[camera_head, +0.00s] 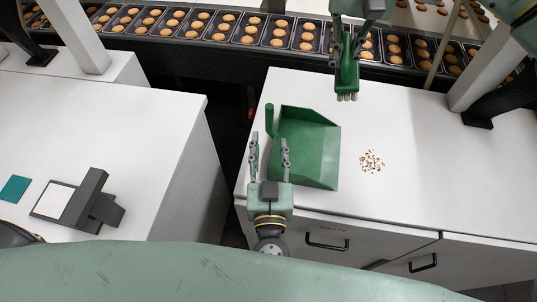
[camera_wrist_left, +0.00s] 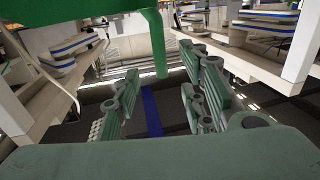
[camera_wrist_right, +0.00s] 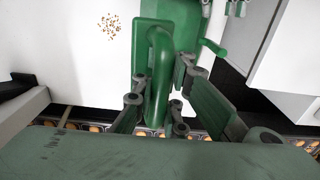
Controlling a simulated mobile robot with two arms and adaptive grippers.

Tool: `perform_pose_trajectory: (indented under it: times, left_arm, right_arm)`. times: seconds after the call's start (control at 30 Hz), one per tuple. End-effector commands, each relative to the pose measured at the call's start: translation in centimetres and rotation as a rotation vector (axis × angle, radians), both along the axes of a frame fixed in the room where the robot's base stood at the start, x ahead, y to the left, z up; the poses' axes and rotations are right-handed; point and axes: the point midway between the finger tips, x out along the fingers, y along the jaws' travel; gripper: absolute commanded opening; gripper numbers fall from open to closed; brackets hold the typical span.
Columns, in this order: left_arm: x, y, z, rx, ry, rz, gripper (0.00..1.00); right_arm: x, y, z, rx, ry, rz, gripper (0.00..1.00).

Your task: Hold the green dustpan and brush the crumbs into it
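My right gripper (camera_head: 346,45) is shut on the green brush (camera_head: 346,76), held bristles down at the counter's far side. The right wrist view shows the brush handle (camera_wrist_right: 160,75) between the fingers. A small pile of crumbs (camera_head: 371,161) lies right of the dustpan, apart from it.
A conveyor (camera_head: 190,42) with trays of biscuits runs behind the counter. A dark gap separates the counter from another white surface (camera_head: 150,120) at left, which bears a small stand (camera_head: 88,196) and a teal square (camera_head: 15,189). The counter right of the crumbs is clear.

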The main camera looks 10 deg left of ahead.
Motion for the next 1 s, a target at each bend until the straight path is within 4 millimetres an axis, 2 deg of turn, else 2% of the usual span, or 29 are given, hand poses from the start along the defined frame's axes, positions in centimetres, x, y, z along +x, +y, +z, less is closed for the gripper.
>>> perform_pose_trajectory:
  times: [0.3, 0.5, 0.7, 0.97, 1.0]
  left_arm:
    - [6.1, 1.1, 0.1, 0.001, -0.004, 0.0, 0.39]
    - [8.8, 1.6, 0.1, 0.002, -0.003, 0.0, 0.39]
    - [9.8, 1.9, 0.0, 0.001, -0.002, 0.0, 0.39]
    - [9.9, 1.9, 0.0, 0.001, -0.001, 0.0, 0.39]
    - [9.9, 1.9, 0.0, 0.001, -0.001, 0.0, 0.35]
  right_arm:
    - [0.0, 0.0, 0.0, 0.0, 0.0, 0.0, 0.0]
    - [0.0, 0.0, 0.0, 0.0, 0.0, 0.0, 0.0]
    - [0.0, 0.0, 0.0, 0.0, 0.0, 0.0, 0.0]
    - [0.0, 0.0, 0.0, 0.0, 0.0, 0.0, 0.0]
    - [0.0, 0.0, 0.0, 0.0, 0.0, 0.0, 0.0]
